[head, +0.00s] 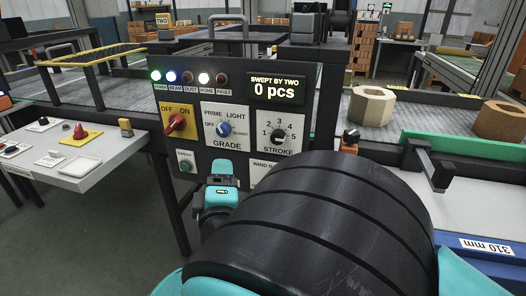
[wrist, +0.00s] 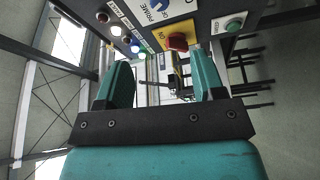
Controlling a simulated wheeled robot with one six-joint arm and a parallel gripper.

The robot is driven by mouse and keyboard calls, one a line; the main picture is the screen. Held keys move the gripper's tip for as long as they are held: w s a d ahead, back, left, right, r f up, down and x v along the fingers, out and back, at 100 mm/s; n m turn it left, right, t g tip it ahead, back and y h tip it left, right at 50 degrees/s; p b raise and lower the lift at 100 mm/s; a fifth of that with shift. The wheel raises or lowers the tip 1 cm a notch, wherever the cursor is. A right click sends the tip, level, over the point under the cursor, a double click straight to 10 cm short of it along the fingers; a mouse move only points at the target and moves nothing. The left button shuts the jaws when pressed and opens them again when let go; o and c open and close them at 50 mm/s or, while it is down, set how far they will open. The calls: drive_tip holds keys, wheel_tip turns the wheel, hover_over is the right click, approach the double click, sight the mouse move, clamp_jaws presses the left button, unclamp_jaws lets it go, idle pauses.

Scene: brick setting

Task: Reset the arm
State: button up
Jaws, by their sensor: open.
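My arm crosses the lower middle of the head view, its large black, ringed link hiding the lower right of the control panel. The teal end of the arm (head: 222,190) shows in front of the panel's lower left. In the wrist view my gripper (wrist: 162,82) is open, its two teal fingers apart with nothing between them. The grey control panel (head: 241,158) stands beyond it. The red OFF/ON knob (head: 176,123) is on a yellow plate; the knob also shows in the wrist view (wrist: 177,41) near the right finger.
The panel carries a blue GRADE knob (head: 224,129), black STROKE knob (head: 278,135), green SWEEP button (head: 185,167) and a display (head: 275,88) reading 0 pcs. A white side table (head: 75,183) stands left. Tan blocks (head: 372,105) sit on the conveyor at right.

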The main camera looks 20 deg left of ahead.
drive_tip(key=shift+w+d, duration=0.1)
drive_tip(key=w+d+r+m+g+h+p, duration=0.2)
drive_tip(key=w+d+r+m+h, duration=0.15)
drive_tip(key=d, duration=0.25)
drive_tip(key=w+d+r+m+g+h+p, duration=0.2)
drive_tip(key=w+d+m, duration=0.25)
drive_tip(key=d, duration=0.25)
drive_tip(key=d+r+m+g+h+p, duration=0.1)
drive_tip(key=d+r+m+g+p, duration=0.2)
drive_tip(key=d, duration=0.7)
drive_tip(key=s+d+r+m+g+y+p, duration=0.1)
drive_tip(key=s+d+r+g, duration=0.2)
drive_tip(key=s, duration=0.5)
drive_tip(key=s+d+r+m+g+y+p, duration=0.1)
drive_tip(key=s+d+r+g, duration=0.3)
drive_tip(key=s, duration=0.4)
drive_tip(key=s+d+r+g+y+p, duration=0.1)
drive_tip(key=s+d+r+g+p, duration=0.1)
drive_tip(key=s+d, duration=0.4)
drive_tip(key=s+r+g, duration=0.1)
drive_tip(key=s+r, duration=0.1)
drive_tip(key=s, duration=0.1)
drive_tip(key=shift+m+p, duration=0.35)
drive_tip(key=shift+m, duration=0.05)
drive_tip(key=shift+c, duration=0.4)
